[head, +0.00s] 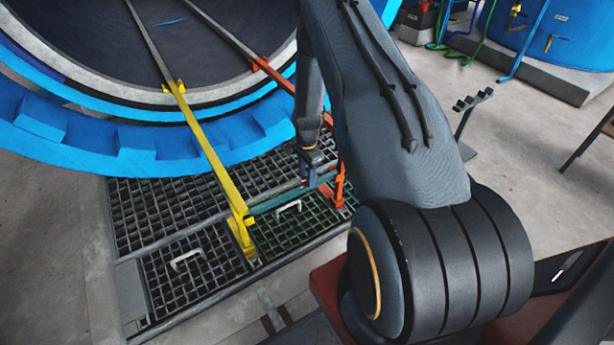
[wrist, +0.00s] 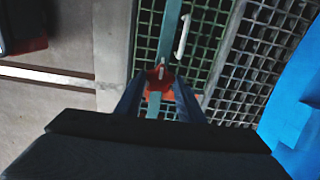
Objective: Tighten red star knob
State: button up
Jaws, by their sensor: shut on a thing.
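The red star knob (wrist: 153,77) shows in the wrist view between the tips of my gripper (wrist: 158,84). My gripper's two dark fingers are shut on it, one on each side. A pale pin shows at the knob's middle, and a teal bar (wrist: 168,30) runs past it. In the head view my gripper (head: 309,172) is small and points down beside the teal bar (head: 290,197), between the yellow rail (head: 215,160) and the orange rail (head: 339,180). I cannot make out the knob in the head view.
The blue autoclave ring (head: 135,145) with its dark opening stands at the upper left. Floor gratings (head: 150,215) with white handles (head: 187,258) lie below the rails. A dark stand (head: 467,115) and a blue tank (head: 560,35) stand at right, with open concrete floor between.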

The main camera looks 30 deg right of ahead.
dwell(0.4)
jog(key=o, duration=1.1)
jog(key=shift+r+p, duration=0.6)
jog(key=shift+r, duration=3.3)
